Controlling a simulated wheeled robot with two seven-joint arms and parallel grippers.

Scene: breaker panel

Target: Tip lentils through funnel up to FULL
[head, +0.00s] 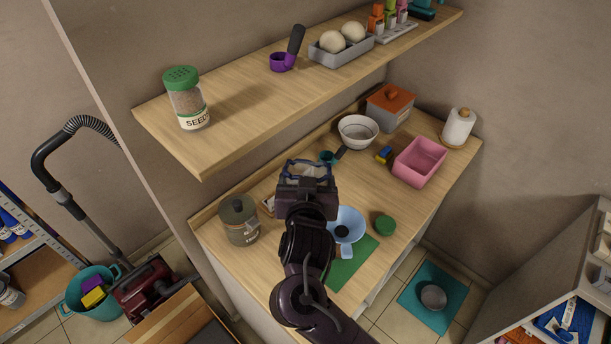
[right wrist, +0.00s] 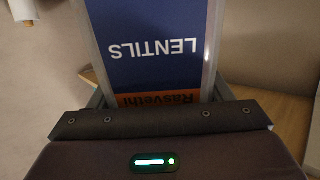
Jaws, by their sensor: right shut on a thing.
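My right gripper (head: 307,178) is shut on the lentils packet. In the right wrist view the packet (right wrist: 150,45) has a blue label reading LENTILS, upside down, with an orange strip. In the head view only a clear, blue-edged part of the packet (head: 306,168) shows past the gripper, above the counter. A light blue funnel (head: 352,219) with a dark central opening sits over the green mat (head: 352,265), just right of my right arm. Any container under the funnel, a FULL mark and the packet's mouth are hidden. My left gripper is out of view.
A lidded grey canister (head: 239,220) stands left of my arm. A green lid (head: 385,225) lies right of the funnel. A bowl (head: 358,131), pink bin (head: 420,161) and paper roll (head: 458,128) stand farther back. The shelf (head: 240,120) overhangs the counter's back.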

